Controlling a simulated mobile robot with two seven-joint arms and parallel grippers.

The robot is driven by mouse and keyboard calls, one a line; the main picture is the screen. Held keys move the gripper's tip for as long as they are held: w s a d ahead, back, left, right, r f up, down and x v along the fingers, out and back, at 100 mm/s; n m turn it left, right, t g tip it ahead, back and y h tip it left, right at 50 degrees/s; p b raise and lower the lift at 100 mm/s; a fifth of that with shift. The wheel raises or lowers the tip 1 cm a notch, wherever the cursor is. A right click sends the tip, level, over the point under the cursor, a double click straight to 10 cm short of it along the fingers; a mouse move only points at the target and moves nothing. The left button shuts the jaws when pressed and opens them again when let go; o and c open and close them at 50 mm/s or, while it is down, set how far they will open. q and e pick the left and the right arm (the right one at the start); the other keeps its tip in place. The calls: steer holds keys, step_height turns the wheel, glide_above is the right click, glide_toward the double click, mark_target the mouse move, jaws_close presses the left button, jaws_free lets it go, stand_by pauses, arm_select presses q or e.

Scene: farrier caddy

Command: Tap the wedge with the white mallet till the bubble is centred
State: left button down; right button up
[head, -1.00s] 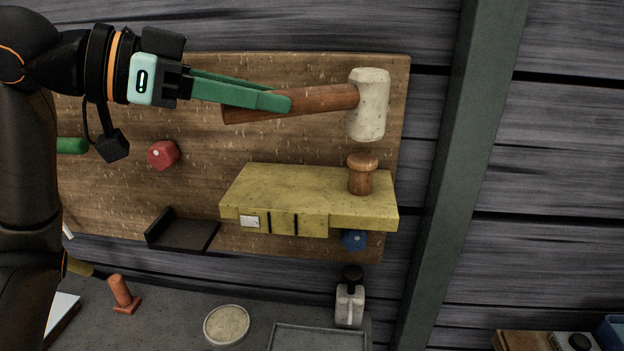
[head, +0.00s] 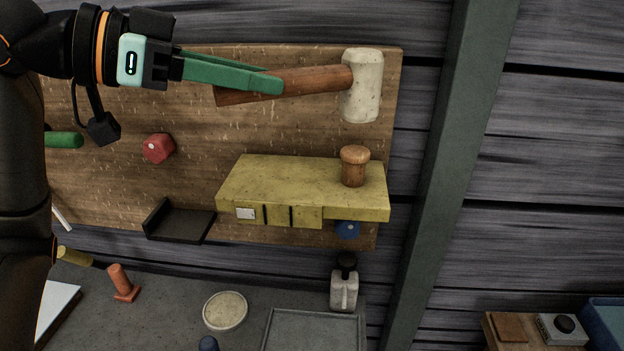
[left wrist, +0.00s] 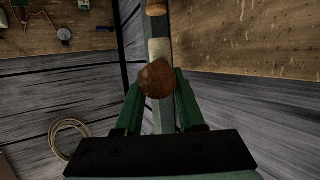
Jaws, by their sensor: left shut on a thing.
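The white mallet (head: 361,86) has a pale head and a brown wooden handle. My left gripper (head: 275,86), with green fingers, is shut on the handle. The head hangs above the round-topped wooden wedge (head: 353,168), with a clear gap between them. The wedge stands upright at the right of the yellow shelf block (head: 285,180). On the block's front, the pale bubble (head: 245,213) sits left of two black lines. In the left wrist view the mallet's handle end (left wrist: 157,79) points at the camera, and the wedge (left wrist: 156,8) shows at the top edge. My right gripper is out of view.
The block is against a wooden board (head: 110,95) with a red knob (head: 158,148), a blue knob (head: 347,229) and a black bracket (head: 180,222). Below, a grey bench holds a round dish (head: 225,310), a bottle (head: 344,288) and a tray (head: 315,330).

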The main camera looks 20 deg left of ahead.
arm_select(q)
steer(key=shift+r, duration=0.1)
step_height(320, 180, down, 6)
steer(key=b, duration=0.5)
step_height(320, 180, up, 6)
steer(key=p, duration=0.6)
steer(key=shift+r, duration=0.2)
steer(key=shift+f, duration=0.1)
